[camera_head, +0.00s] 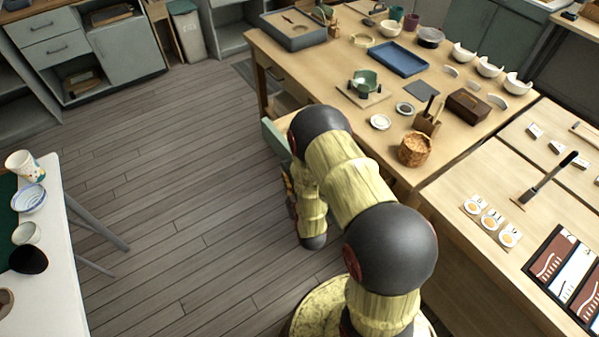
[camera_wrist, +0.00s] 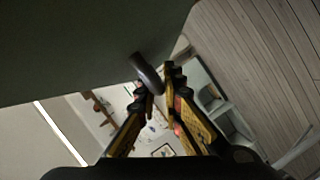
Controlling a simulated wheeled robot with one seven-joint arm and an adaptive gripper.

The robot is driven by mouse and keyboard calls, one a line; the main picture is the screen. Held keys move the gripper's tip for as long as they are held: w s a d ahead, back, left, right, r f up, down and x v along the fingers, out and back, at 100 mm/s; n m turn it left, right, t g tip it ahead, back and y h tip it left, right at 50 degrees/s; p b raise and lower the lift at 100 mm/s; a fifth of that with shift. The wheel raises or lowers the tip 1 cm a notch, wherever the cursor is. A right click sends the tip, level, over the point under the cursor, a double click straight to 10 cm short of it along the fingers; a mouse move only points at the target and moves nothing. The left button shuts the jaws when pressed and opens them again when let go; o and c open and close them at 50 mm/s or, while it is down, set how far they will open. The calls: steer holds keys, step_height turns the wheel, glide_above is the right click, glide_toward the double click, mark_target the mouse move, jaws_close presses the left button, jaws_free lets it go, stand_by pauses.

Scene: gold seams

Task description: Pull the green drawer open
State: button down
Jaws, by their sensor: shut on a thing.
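The green drawer (camera_head: 274,138) shows in the head view at the near left side of the long wooden table, standing out from under the tabletop. My arm covers part of its front. In the wrist view its front is a large dark panel (camera_wrist: 75,50), with a dark curved handle (camera_wrist: 146,73) on it. My gripper (camera_wrist: 156,84) has its fingertips at the handle, one on each side, and is shut on it. In the head view my gripper is mostly hidden behind my arm.
The wooden table (camera_head: 345,70) holds a blue tray (camera_head: 398,59), bowls, a wicker basket (camera_head: 415,150) and small tools. The floor (camera_head: 180,170) left of the drawer is clear. A white table (camera_head: 75,270) with cups stands at the far left.

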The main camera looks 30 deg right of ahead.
steer(key=shift+a, duration=0.4)
steer(key=c, duration=1.9)
jaws_free()
steer(key=v, duration=0.7)
steer(key=shift+s, duration=0.25)
